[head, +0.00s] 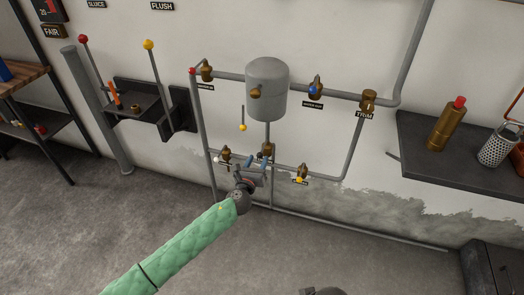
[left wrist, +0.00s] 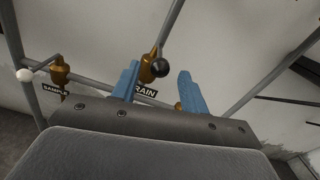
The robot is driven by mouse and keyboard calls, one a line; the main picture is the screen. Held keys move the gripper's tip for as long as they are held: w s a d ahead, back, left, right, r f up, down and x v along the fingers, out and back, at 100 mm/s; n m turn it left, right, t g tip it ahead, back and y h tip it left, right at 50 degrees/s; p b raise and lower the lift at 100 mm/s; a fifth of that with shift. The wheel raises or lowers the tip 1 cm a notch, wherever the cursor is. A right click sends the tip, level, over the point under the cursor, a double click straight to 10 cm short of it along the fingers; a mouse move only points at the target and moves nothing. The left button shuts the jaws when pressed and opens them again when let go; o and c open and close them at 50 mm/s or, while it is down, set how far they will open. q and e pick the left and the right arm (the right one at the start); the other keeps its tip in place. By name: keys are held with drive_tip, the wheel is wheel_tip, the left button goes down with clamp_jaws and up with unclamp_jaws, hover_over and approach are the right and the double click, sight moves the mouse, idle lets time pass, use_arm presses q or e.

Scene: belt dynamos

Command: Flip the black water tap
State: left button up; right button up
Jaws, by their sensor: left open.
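The black water tap shows in the left wrist view as a black ball (left wrist: 160,68) on a short lever at a brass valve (left wrist: 148,72). A partly covered label ending in "RAIN" sits below it. In the head view the brass valve (head: 267,149) stands below the grey tank; its black ball cannot be made out there. My left gripper (head: 261,162) is open and empty just in front of this valve. In the left wrist view its blue fingers (left wrist: 159,85) stand on either side of the black ball, apparently short of it. My right gripper is not in view.
A white-ball tap (left wrist: 25,75) labelled "SAMPLE" is left of the black one. Grey pipes surround the taps below the tank (head: 268,85). A shelf (head: 440,155) juts out at right.

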sight(262, 150)
use_arm(q)
drive_tip(key=x, duration=0.6)
drive_tip(key=shift+w, duration=0.3)
clamp_jaws()
